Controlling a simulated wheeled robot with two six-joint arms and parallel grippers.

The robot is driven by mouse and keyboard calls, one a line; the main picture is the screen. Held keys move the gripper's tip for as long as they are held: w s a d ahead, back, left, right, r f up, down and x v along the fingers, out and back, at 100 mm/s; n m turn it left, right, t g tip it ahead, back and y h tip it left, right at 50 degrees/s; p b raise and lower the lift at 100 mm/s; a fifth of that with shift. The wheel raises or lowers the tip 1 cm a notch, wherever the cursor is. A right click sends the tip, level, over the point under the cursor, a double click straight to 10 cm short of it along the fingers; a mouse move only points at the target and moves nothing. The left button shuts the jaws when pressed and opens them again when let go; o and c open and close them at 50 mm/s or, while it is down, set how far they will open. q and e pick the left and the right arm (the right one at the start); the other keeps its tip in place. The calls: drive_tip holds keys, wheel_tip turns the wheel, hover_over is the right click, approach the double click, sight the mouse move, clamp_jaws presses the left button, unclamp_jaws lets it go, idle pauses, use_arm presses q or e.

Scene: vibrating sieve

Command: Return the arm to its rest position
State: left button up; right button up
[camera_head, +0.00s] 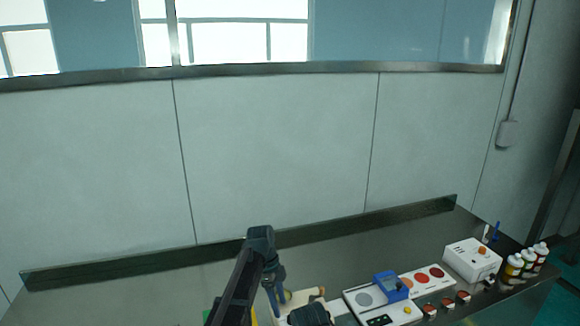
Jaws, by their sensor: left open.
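My left arm (240,285) comes in from the bottom edge, left of the middle, rises to a bend and turns down. My left gripper (276,300) hangs at the lower end, over the front part of the dark bench, and is open. Nothing shows held in it. A dark rounded part at the bottom edge beside it is cut off, and I cannot tell what it is. My right gripper is not in view.
On the dark bench (360,247), right of my left gripper, stand a white device with a blue block (390,286), a panel with red discs (428,279), a white box (472,260) and several small bottles (526,261). The bench's back left is clear.

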use_arm(q)
drive_tip(key=s+a+f+n+t+y+b, duration=0.1)
drive_tip(key=s+f+n+b, duration=0.2)
drive_tip(key=s+n, duration=0.5)
drive_tip(key=s+a+f+n+t+y+b, duration=0.1)
drive_tip(key=s+f+n+b, duration=0.3)
drive_tip(key=s+n, duration=0.4)
drive_tip(key=s+f+y, duration=0.1)
drive_tip(key=s, duration=0.6)
drive_tip(key=shift+s+f+n+y, duration=0.3)
drive_tip(key=shift+f+n, duration=0.1)
